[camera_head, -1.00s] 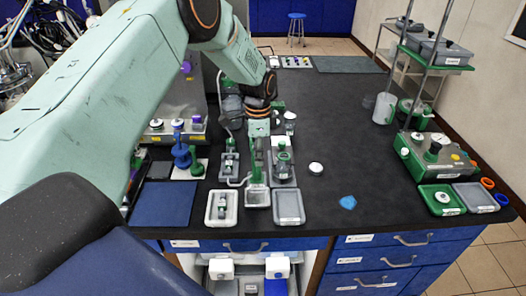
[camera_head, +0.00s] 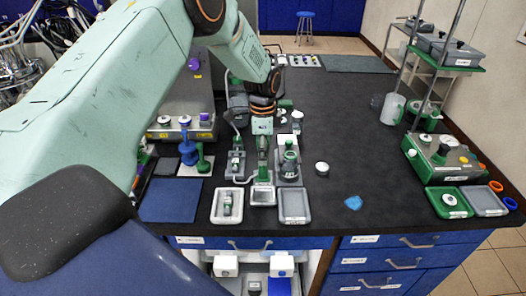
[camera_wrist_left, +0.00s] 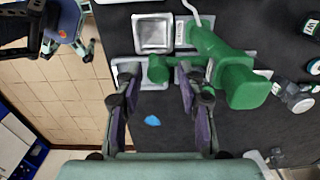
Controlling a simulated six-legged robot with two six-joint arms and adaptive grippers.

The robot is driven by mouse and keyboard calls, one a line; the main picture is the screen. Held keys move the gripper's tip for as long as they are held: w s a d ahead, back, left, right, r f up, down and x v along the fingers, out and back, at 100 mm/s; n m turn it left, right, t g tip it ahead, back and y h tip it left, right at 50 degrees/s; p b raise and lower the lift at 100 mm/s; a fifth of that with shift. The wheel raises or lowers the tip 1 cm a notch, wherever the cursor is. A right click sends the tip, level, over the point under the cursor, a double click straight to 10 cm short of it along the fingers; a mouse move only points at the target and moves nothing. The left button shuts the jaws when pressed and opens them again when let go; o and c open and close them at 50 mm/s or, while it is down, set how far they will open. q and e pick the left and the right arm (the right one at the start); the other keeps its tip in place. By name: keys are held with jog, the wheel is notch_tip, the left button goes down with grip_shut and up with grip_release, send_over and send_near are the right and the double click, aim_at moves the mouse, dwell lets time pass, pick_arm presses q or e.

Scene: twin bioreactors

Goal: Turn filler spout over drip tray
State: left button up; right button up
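The green filler spout (camera_wrist_left: 215,50) is large in the left wrist view, its thick arm and a short stub (camera_wrist_left: 158,68) above the bench. In the head view the green spout (camera_head: 263,172) shows below my left gripper. The square silver drip tray (camera_wrist_left: 153,33) lies beside the spout in the wrist view; it also shows in the head view (camera_head: 262,196). My left gripper (camera_wrist_left: 158,80) has its two dark fingers spread apart, with the stub between or just beyond the tips. Contact cannot be told. My right gripper is not in view.
A grey tray (camera_head: 294,205) and a white-rimmed tray (camera_head: 227,217) flank the drip tray. A blue patch (camera_head: 353,202) lies on the dark bench to the right. A green case (camera_head: 440,160) stands farther right. The bench between is mostly clear.

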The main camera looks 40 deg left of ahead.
pick_arm(q)
jog(key=shift+o, duration=0.3)
jog(key=shift+r, duration=0.2)
notch_tip(320, 180, up, 12)
jog(key=shift+f, duration=0.25)
jog(key=shift+s, duration=0.1)
